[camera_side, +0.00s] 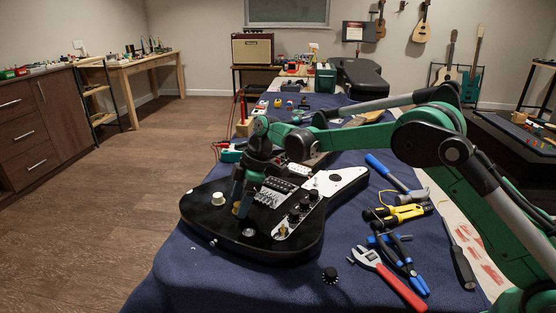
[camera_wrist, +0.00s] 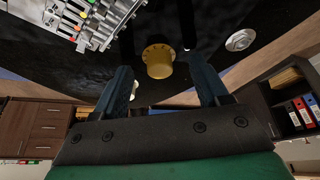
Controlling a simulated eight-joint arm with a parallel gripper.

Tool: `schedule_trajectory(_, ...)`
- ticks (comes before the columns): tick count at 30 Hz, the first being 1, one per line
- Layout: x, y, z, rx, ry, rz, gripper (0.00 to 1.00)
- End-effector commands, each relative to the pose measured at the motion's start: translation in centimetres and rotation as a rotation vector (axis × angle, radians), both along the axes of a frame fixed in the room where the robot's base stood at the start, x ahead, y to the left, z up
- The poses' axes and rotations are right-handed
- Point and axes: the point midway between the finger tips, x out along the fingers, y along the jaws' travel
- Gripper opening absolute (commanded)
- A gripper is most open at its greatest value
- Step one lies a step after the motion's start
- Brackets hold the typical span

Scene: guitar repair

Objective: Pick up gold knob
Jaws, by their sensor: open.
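The gold knob (camera_wrist: 158,60) is on the black guitar body (camera_wrist: 215,20), between and just beyond my open fingers in the wrist view. In the side view the gold knob (camera_side: 236,209) is partly hidden behind a fingertip. My gripper (camera_side: 243,204) points down over the left part of the black guitar body (camera_side: 205,235); its two fingers also show in the wrist view (camera_wrist: 165,90), apart, one on each side of the knob. Nothing is held. Whether a finger touches the knob I cannot tell.
A cream knob (camera_side: 217,199) and a silver jack (camera_side: 248,233) sit near the gripper. A row of black knobs (camera_side: 294,217) and the bridge (camera_side: 268,197) lie to the right. A loose black knob (camera_side: 330,274), an adjustable wrench (camera_side: 390,278) and pliers (camera_side: 402,260) lie on the blue cloth.

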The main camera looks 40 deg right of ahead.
Motion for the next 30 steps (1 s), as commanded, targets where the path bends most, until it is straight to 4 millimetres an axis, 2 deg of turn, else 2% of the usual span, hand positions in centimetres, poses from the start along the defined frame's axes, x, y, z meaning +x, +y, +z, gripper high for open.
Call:
schedule_trajectory(7,0.0,0.1,-0.1,0.000,0.000,0.000,0.67)
schedule_trajectory(14,0.0,0.0,-0.1,0.000,0.000,0.000,0.02)
schedule_trajectory(25,0.0,0.0,0.2,0.000,0.000,0.000,0.00)
schedule_trajectory(30,0.0,0.0,2.1,0.000,0.000,0.000,0.00)
